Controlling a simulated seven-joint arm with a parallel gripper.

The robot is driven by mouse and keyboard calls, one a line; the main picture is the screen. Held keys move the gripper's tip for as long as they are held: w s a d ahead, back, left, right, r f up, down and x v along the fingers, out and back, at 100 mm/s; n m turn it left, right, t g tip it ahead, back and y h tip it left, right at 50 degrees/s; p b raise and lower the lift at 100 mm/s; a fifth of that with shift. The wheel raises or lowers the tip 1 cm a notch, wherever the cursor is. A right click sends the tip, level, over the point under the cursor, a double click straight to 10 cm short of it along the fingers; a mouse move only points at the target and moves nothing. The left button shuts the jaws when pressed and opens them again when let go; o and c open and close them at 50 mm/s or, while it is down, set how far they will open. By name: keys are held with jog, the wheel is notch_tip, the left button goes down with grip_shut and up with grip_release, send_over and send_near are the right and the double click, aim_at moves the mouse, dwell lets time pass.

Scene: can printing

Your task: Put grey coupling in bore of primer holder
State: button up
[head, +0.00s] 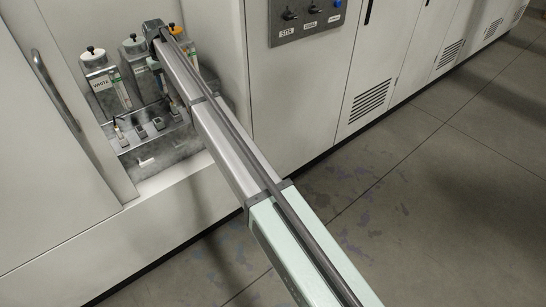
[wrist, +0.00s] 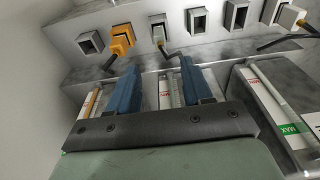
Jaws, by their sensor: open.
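In the wrist view a grey coupling (wrist: 159,36) with a dark hose sits at a socket in the metal block, just right of an orange coupling (wrist: 121,40). My gripper (wrist: 160,72) is open, its two blue fingers pointing toward the block. The grey coupling lies ahead of the gap between the fingers and apart from them; nothing shows held. Empty square bores show at the far left (wrist: 91,42) and to the right of the grey coupling (wrist: 197,20). No readable label shows which one is the primer holder. In the head view my arm hides much of the gripper.
A pale coupling (wrist: 289,17) sits at the block's right in the wrist view. In the head view, a bottle marked WHITE (head: 99,80) and a second bottle (head: 135,62) stand behind the block. Cabinet walls border the recess.

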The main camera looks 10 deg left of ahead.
jog(key=s+d+f+m+g+h, duration=0.1)
jog(key=s+d+f, duration=0.1)
jog(key=d+f, duration=0.9)
jog(key=s+d+f+m, duration=0.1)
jog(key=s+d+f, duration=0.1)
jog(key=d+f, duration=0.95)
jog(key=s+d+f+m+g, duration=0.1)
jog(key=s+d+f, duration=0.6)
jog(key=d+f, duration=0.35)
jog(key=s+d+f+m+g, duration=0.1)
jog(key=s+d+f, duration=0.5)
jog(key=d+f, duration=0.45)
jog(key=s+d+f+m+g, duration=0.1)
jog(key=s+d+f, duration=0.4)
jog(key=s+d, duration=0.45)
jog(key=s+d+f+m+g, duration=0.2)
jog(key=s+d+f, duration=0.35)
jog(key=s, duration=0.65)
jog(key=s+d+m+g, duration=0.1)
jog(key=s+d, duration=0.3)
jog(key=s, duration=0.8)
jog(key=s+d+m, duration=0.1)
jog(key=s+d, duration=0.3)
jog(key=s, duration=0.7)
jog(key=shift+s+d+g, duration=0.3)
jog(key=shift+s+g, duration=0.05)
jog(key=shift+g, duration=0.05)
